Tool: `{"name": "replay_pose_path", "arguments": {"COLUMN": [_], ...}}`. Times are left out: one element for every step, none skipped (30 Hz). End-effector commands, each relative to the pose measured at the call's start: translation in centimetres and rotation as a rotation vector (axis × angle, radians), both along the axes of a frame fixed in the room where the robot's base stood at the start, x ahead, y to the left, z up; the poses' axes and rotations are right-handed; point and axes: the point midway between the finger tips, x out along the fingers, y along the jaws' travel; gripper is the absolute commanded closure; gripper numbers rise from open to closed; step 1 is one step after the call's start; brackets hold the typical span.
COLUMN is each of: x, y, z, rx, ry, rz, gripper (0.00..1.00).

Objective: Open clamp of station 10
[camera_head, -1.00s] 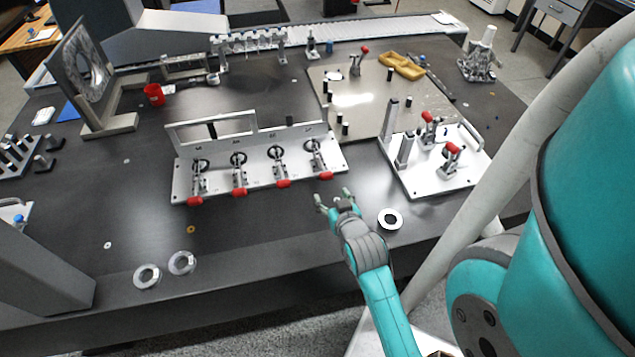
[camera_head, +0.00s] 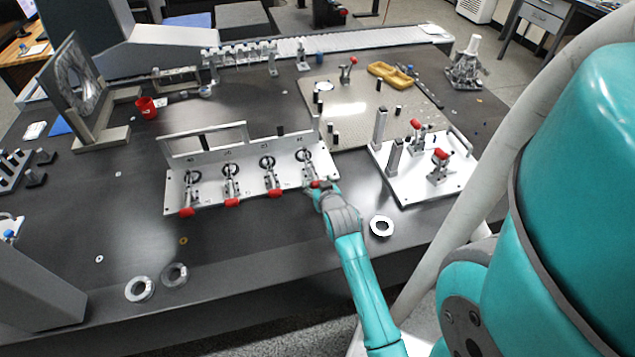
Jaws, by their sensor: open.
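A white fixture plate (camera_head: 210,199) carries a row of toggle clamps with red handles, their levers lying low toward the plate's front edge. Dark rings sit behind the levers. The rightmost clamp (camera_head: 309,167) has its red handle tip (camera_head: 321,184) at my gripper. The other red handles (camera_head: 187,212), (camera_head: 232,202) and (camera_head: 274,193) are free. My gripper (camera_head: 318,186) is open, with its fingers around or right beside the rightmost handle; I cannot tell whether they touch it. The station numbers are too small to read.
A white plate (camera_head: 425,190) with posts and red-handled clamps stands to the right. A white ring (camera_head: 381,226) lies near the table's front edge, close to my arm. Two metal rings (camera_head: 139,288), (camera_head: 174,275) lie at front left. The dark table left of my arm is mostly clear.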

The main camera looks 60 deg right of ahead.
Motion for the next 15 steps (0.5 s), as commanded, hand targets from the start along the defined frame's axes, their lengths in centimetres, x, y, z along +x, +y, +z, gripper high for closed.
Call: {"name": "replay_pose_path", "arguments": {"x": [0.17, 0.24, 0.30, 0.34, 0.36, 0.38, 0.38, 0.38, 0.37, 0.37, 0.36, 0.36, 0.36, 0.36, 0.36], "y": [-0.21, -0.29, -0.37, -0.41, -0.44, -0.45, -0.45, -0.45, -0.45, -0.45, -0.44, -0.44, -0.44, -0.44, -0.43], "z": [-0.16, -0.22, -0.25, -0.26, -0.27, -0.28, -0.28, -0.28, -0.27, -0.27, -0.27, -0.27, -0.27, -0.27, -0.26], "rx": [0.001, 0.001, 0.001, 0.001, 0.000, 0.000, 0.000, 0.000, 0.000, 0.000, 0.000, 0.000, 0.000, 0.000, 0.000], "ry": [0.001, 0.001, 0.001, 0.001, 0.000, 0.000, 0.000, 0.000, 0.000, 0.000, 0.000, 0.000, 0.000, 0.000, 0.000], "rz": [0.000, 0.000, 0.000, 0.000, 0.000, 0.000, 0.000, 0.000, 0.000, 0.000, 0.000, 0.000, 0.000, 0.000, 0.000], "gripper": [0.31, 0.31, 0.31, 0.31, 0.31, 0.31, 0.31, 0.31, 0.31, 0.31, 0.31, 0.36, 0.44, 0.51, 0.61]}}
